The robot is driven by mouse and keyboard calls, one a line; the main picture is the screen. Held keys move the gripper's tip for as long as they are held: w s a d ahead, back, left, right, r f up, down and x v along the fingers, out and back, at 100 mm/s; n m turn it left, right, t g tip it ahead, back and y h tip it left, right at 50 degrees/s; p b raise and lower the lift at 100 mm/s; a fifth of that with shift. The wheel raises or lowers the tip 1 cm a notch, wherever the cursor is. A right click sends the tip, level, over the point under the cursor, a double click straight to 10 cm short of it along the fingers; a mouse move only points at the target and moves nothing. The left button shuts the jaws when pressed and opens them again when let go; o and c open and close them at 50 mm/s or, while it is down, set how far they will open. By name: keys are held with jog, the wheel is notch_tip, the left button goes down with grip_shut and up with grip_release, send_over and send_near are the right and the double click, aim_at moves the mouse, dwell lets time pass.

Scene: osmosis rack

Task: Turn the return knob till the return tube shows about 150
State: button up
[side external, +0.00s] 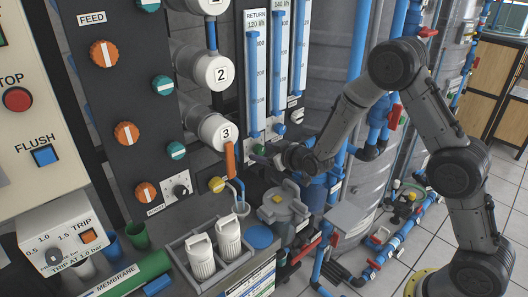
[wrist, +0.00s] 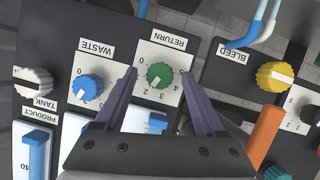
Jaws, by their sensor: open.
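The return knob (wrist: 159,75) is green with a white mark, on a white plate labelled RETURN in the wrist view, which shows the panel upside down. Its mark points to the lower left of the picture, near the 2. My gripper (wrist: 159,74) is open, with one finger on each side of the knob; I cannot tell whether they touch it. The return tube (side external: 254,85) stands upright in the side view, with a blue column and a sign reading 120 l/h. My gripper (side external: 268,154) is just below the tube there.
In the wrist view, the blue waste knob (wrist: 86,88) is left of the return knob. The yellow bleed knob (wrist: 274,75) and an orange handle (wrist: 265,136) are to the right. In the side view, a tube labelled 140 l/h (side external: 279,70) stands beside the return tube.

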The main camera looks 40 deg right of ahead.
jog(key=shift+w, duration=0.15)
jog(key=shift+c, duration=0.4)
grip_shut()
jog(key=n+h, duration=0.2)
jog(key=n, duration=0.1)
jog(key=shift+a+f, duration=0.15)
jog(key=shift+a, duration=0.05)
jog(key=n+t+h, duration=0.1)
jog(key=n, duration=0.2)
jog(key=shift+f+h, duration=0.1)
jog(key=shift+h, duration=0.3)
dwell(0.4)
